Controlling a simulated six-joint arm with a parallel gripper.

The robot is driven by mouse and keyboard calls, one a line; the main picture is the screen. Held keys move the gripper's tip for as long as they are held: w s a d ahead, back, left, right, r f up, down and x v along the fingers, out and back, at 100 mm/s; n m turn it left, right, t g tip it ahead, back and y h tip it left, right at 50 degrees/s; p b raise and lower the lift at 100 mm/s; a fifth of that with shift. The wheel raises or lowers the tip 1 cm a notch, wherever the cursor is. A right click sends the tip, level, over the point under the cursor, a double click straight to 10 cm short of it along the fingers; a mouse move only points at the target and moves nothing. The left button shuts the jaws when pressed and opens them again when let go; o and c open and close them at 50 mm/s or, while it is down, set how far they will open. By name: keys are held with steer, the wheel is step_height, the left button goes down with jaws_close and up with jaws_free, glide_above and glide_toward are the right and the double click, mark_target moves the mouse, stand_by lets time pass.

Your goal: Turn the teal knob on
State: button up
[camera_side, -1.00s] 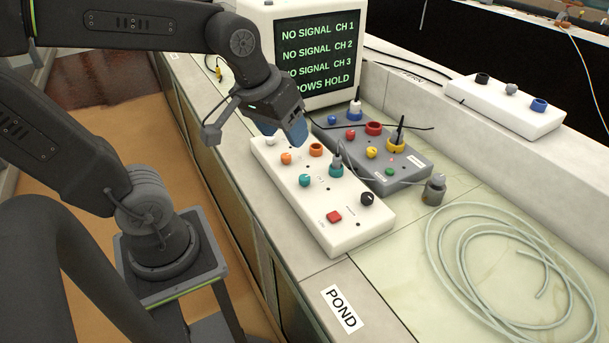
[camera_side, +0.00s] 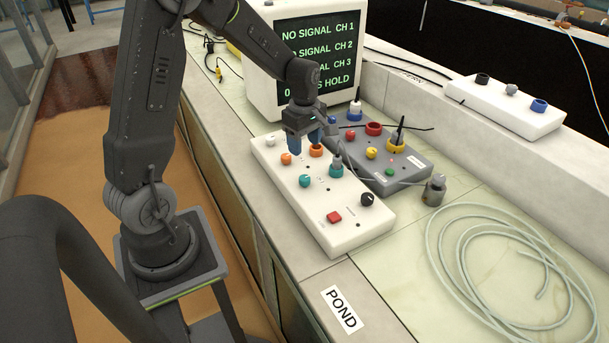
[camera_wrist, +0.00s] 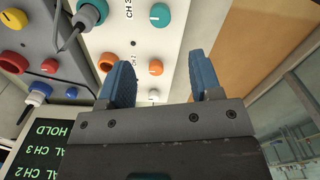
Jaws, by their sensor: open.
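The teal knob (camera_side: 305,181) is on the white control box (camera_side: 345,241), beside a teal socket (camera_side: 336,170) with a grey plug in it. In the wrist view the teal knob (camera_wrist: 160,15) is at the top, with a white pointer line on it, beyond my fingertips. My gripper (camera_side: 308,146) is over the far half of the white box, by the orange knob (camera_side: 286,159) and orange socket (camera_side: 316,150). In the wrist view my gripper (camera_wrist: 162,75) has its two blue fingers apart with nothing between them. It is clear of the teal knob.
A grey box (camera_side: 395,172) with red, yellow and blue sockets and a green button stands right of the white box. A monitor (camera_side: 305,55) stands behind. A grey cylinder (camera_side: 434,190) and coiled tubing (camera_side: 500,262) lie to the right. A cable runs from the teal plug.

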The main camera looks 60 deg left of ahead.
mark_target(305, 177)
step_height(305, 177, down, 11)
stand_by(0.3)
steer(key=c, duration=0.9)
